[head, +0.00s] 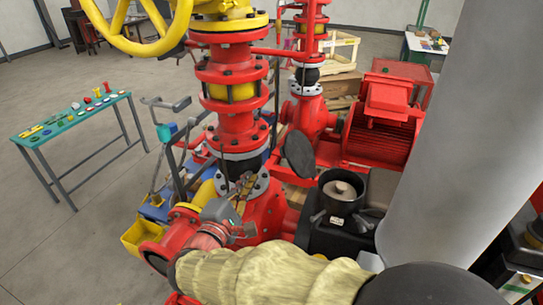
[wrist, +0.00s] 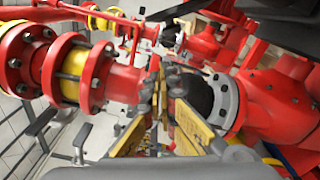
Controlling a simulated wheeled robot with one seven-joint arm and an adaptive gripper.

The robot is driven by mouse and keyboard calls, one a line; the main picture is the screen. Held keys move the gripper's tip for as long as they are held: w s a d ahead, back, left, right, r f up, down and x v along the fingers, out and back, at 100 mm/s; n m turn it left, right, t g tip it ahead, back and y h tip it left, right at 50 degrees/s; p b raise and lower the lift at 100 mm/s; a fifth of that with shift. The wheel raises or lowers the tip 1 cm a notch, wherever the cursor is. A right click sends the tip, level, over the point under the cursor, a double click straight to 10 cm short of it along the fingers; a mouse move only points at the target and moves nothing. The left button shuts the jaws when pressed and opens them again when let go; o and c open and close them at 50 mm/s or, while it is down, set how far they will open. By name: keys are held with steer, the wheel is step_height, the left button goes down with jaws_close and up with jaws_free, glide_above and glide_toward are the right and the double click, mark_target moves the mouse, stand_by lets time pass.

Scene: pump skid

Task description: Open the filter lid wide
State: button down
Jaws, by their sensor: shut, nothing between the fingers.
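The filter is a black round pot (head: 338,206) right of centre in the head view, with a beige round piece (head: 342,189) inside its open top. A dark round disc, seemingly its lid (head: 300,153), stands tilted up at the pot's back left, clear of the mouth. Its hinge is not clear to see. My gripper (head: 240,190) is left of the pot, in front of the red pipework and apart from the lid. In the wrist view my gripper (wrist: 163,88) is shut and empty, its yellow-padded fingers reaching forward. I cannot make out the lid there.
A red flanged pipe column (head: 232,125) with a yellow handwheel (head: 130,22) rises behind my gripper. A red motor (head: 383,122) stands behind the pot. In the wrist view, red flanges (wrist: 95,75) and a black joint (wrist: 194,96) crowd both sides. A teal-topped table (head: 75,115) stands left.

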mark_target(286, 145)
steer(key=w+d+p, duration=0.3)
steer(key=w+d, duration=0.3)
steer(key=w, duration=0.3)
steer(key=shift+w+d+r, duration=0.35)
steer(key=shift+d+r, duration=0.05)
steer(key=shift+r, duration=0.05)
steer(key=shift+d+b, duration=0.1)
steer(key=shift+b, duration=0.3)
steer(key=d+r+m+b, duration=0.1)
steer(key=b, duration=0.2)
steer(key=s+d+r+m+b, duration=0.1)
steer(key=m+b, duration=0.1)
steer(key=b, duration=0.2)
steer(key=shift+d, duration=0.2)
steer(key=shift+s+d+r+b, duration=0.1)
steer(key=shift+d+r+b, duration=0.05)
steer(key=shift+r+b, duration=0.25)
